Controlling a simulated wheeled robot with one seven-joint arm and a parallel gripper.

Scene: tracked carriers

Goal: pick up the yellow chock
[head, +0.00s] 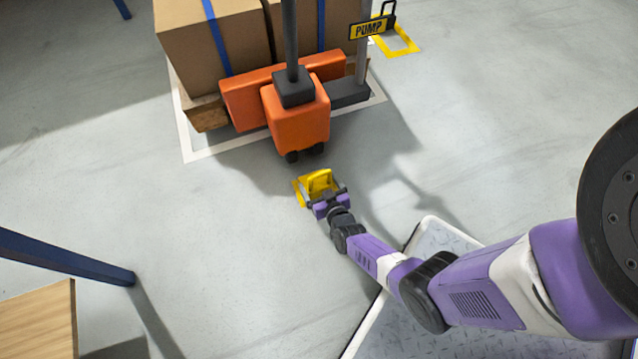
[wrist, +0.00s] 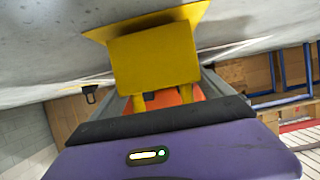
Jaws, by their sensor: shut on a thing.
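The yellow chock (head: 319,181) is in the middle of the head view, just in front of the orange pallet truck. It also shows large in the wrist view (wrist: 155,58), at top centre. My gripper (head: 323,195) is shut on the chock, with a dark finger on each side of it. In the wrist view my gripper (wrist: 158,88) has its grey fingers to the left and right of the chock, partly hidden behind it. I cannot tell whether the chock touches the floor.
The orange pallet truck (head: 298,117) with boxes (head: 205,45) stands just beyond the chock. A blue post (head: 65,257) and a wooden top (head: 38,322) are at lower left. Floor left of the chock is clear.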

